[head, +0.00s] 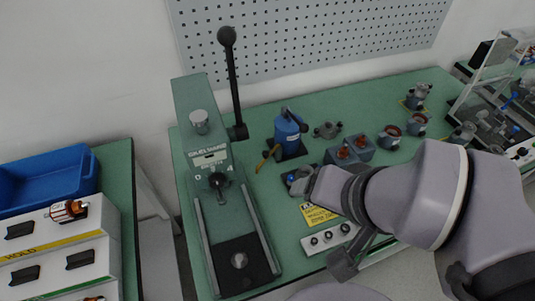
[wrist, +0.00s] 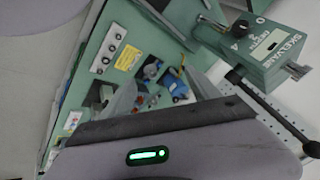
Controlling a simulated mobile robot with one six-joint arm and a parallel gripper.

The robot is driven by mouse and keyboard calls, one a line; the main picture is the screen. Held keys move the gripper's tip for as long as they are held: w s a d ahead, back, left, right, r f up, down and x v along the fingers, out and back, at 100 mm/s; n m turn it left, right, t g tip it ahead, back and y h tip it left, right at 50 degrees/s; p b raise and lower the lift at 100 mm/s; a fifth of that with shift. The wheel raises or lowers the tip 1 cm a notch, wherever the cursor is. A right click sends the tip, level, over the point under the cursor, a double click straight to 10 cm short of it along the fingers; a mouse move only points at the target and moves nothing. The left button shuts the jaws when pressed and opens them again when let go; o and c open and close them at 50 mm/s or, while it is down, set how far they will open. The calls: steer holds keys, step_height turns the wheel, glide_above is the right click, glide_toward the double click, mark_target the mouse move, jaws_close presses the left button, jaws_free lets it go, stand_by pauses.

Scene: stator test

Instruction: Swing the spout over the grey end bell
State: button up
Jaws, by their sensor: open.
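A blue pump-like dispenser (head: 288,130) stands on the green bench, and its brass spout (head: 266,157) points toward the lower left. In the wrist view the dispenser (wrist: 174,86) and orange-brown spout (wrist: 183,63) are small and distant. A round grey part (head: 298,179), partly hidden by my arm, sits in front of the dispenser; it also shows in the wrist view (wrist: 151,70). Another small grey part (head: 327,130) lies behind right. I cannot tell which is the end bell. My gripper (wrist: 165,90) is open and empty, apart from the spout. Its jaws are not clear in the head view.
A green lever press (head: 207,150) with a tall black handle stands left of the dispenser. A control box with knobs (head: 330,237) is at the front edge. Several grey housings stand farther right.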

stand_by(0.4)
steer(key=shift+w+r, duration=0.15)
steer(key=c, duration=0.4)
steer(key=shift+n+g+h, duration=0.3)
steer(key=shift+n+g, duration=0.1)
steer(key=shift+n, duration=0.1)
steer(key=w+p, duration=0.1)
steer(key=w, duration=0.1)
steer(key=w+r+p, duration=0.1)
steer(key=w, duration=0.1)
steer(key=w+r+p, duration=0.1)
steer(key=w+p, duration=0.1)
steer(key=shift+a+r, duration=0.15)
steer(key=shift+r, duration=0.1)
steer(key=c, duration=0.4)
steer(key=w+a+f+n+g+p, duration=0.1)
steer(key=w+a+f+p, duration=0.1)
steer(key=w, duration=0.4)
steer(key=w+a+f+n+p, duration=0.1)
steer(key=w+p, duration=0.2)
steer(key=w, duration=0.3)
steer(key=shift+c, duration=0.2)
steer(key=w+a+f+n, duration=0.1)
steer(key=w+a+f, duration=0.1)
steer(key=w+f, duration=0.2)
steer(key=w+a+f+n+g+h+b, duration=0.1)
steer(key=w+a+f, duration=0.2)
steer(key=f, duration=0.8)
steer(key=shift+w, duration=0.45)
steer(key=shift+a, duration=0.1)
